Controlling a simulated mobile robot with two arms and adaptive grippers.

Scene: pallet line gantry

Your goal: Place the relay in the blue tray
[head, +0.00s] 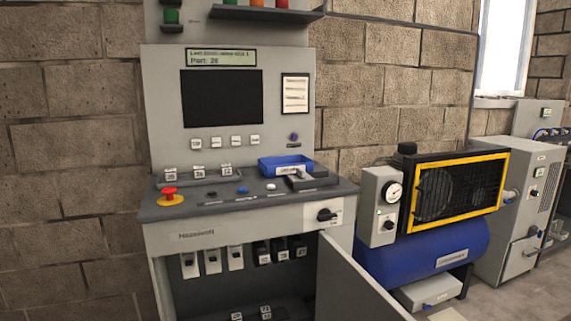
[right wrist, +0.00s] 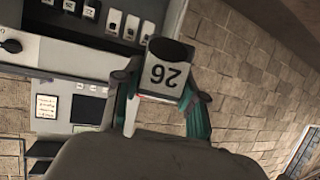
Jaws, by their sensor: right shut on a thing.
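The gripper's teal-padded fingers are shut on the relay's two sides. The blue tray (head: 284,161) sits on the console top in the head view, right of its middle, with a pale label on its front. Its inside is only partly visible. Neither gripper shows in the head view, and my left gripper is in no view.
The console (head: 237,210) carries a red emergency button (head: 170,193) at left and a grey fixture (head: 310,180) beside the tray. Several relays hang in the open cabinet below, its door (head: 352,285) swung out. A blue compressor (head: 432,255) stands to the right. The screen panel reads Part: 26.

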